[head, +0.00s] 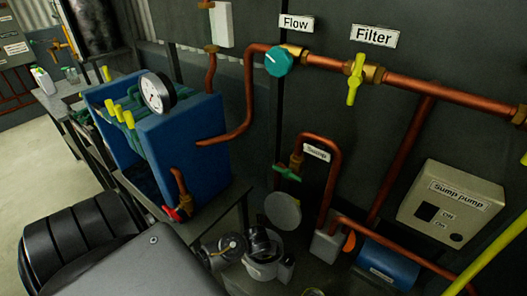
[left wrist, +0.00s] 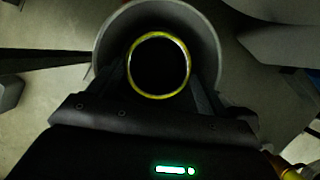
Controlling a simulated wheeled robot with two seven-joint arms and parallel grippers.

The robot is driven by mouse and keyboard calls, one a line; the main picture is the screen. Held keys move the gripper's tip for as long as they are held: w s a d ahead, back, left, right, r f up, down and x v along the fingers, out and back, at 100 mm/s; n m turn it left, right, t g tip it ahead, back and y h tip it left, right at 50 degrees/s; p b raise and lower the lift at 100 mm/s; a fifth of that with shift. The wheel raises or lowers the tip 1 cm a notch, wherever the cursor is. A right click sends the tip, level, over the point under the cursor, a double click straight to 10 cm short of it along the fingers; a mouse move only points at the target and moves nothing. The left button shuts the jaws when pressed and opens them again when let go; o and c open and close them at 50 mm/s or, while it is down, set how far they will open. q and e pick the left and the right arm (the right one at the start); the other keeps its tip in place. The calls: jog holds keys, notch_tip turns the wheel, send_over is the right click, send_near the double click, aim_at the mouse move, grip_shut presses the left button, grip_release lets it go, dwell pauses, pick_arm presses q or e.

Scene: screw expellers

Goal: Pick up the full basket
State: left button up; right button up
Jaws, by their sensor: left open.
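No basket can be made out for certain in the head view. In the left wrist view, a round grey container (left wrist: 110,38) lies beyond my left gripper. A yellow-rimmed ring (left wrist: 160,33) with a dark middle shows in front of or inside it; I cannot tell which, nor whether this is the basket. My left gripper (left wrist: 162,82) is open, its dark fingers on either side of the ring. Contact is not clear. Neither gripper can be made out in the head view.
A blue press (head: 206,128) with yellow handles and a gauge (head: 157,93) stands at left. Copper pipes (head: 440,91), a teal flow valve (head: 279,61) and a yellow filter valve (head: 355,78) run along the wall. A sump pump box (head: 450,205) is at right. Open floor (head: 35,165) lies at left.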

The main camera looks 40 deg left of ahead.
pick_arm(q)
jog(key=shift+b+x, duration=0.4)
jog(key=shift+x, duration=2.3)
jog(key=shift+a+r, duration=0.1)
jog(key=shift+a, duration=0.05)
jog(key=shift+c, duration=0.4)
jog(key=c, duration=0.7)
